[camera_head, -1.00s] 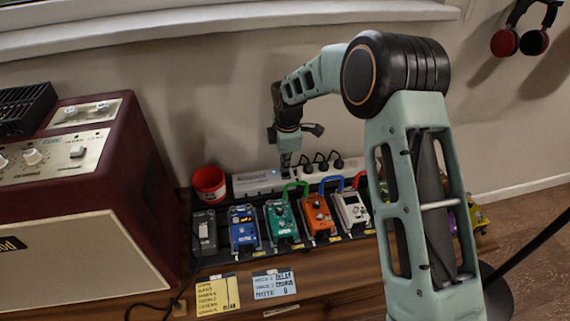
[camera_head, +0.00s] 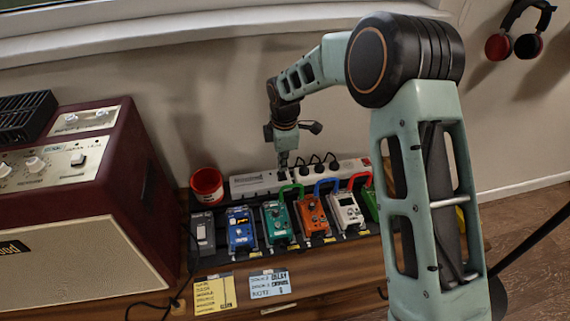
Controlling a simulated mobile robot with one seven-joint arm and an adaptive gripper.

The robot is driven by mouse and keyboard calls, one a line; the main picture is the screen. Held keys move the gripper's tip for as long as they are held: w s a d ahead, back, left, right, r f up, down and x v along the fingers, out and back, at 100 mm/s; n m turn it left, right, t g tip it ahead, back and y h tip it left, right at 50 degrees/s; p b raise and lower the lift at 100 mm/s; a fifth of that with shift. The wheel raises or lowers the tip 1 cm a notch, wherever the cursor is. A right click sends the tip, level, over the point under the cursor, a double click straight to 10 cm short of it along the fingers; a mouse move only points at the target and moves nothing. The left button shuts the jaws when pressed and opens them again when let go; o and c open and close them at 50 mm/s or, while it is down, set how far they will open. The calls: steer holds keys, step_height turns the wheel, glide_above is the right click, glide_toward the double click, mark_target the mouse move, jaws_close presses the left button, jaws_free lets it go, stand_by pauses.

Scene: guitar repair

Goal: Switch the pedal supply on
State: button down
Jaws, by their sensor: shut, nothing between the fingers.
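The pedal supply looks to be the long white box (camera_head: 252,184) at the back of the pedal board, behind the pedals and against the wall. A white power strip (camera_head: 345,170) with several black plugs continues to its right. My gripper (camera_head: 283,167) points down at the right end of the white box, near where the strip begins. Its fingers are shut and empty. I cannot tell whether the fingertips touch the box. The switch is too small to make out or is hidden by the fingers.
Several pedals, including a blue one (camera_head: 241,229) and an orange one (camera_head: 313,216), stand in front, joined by coloured cables. A red cup (camera_head: 207,186) stands left of the supply. A maroon amplifier (camera_head: 85,200) fills the left. Yellow (camera_head: 213,293) and pale blue (camera_head: 269,284) notes lie in front.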

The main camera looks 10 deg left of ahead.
mark_target(282, 173)
step_height(282, 173, up, 10)
steer(key=s+p, duration=0.1)
steer(key=shift+s+d, duration=0.25)
steer(key=shift+d, duration=0.15)
steer(key=shift+w+a+r+b, duration=0.25)
steer(key=shift+w+r+b, duration=0.25)
steer(key=shift+b, duration=0.9)
steer(key=shift+w+f, duration=0.1)
steer(key=f+b, duration=0.1)
steer(key=f, duration=0.3)
steer(key=w+f+b, duration=0.1)
steer(key=f, duration=0.3)
steer(key=a+f+b, duration=0.1)
steer(key=f, duration=0.4)
steer(key=shift+w+f+b, duration=0.1)
steer(key=shift+w+b, duration=0.25)
steer(key=shift+w, duration=0.05)
steer(key=shift+w+f, duration=0.1)
steer(key=shift+f, duration=0.25)
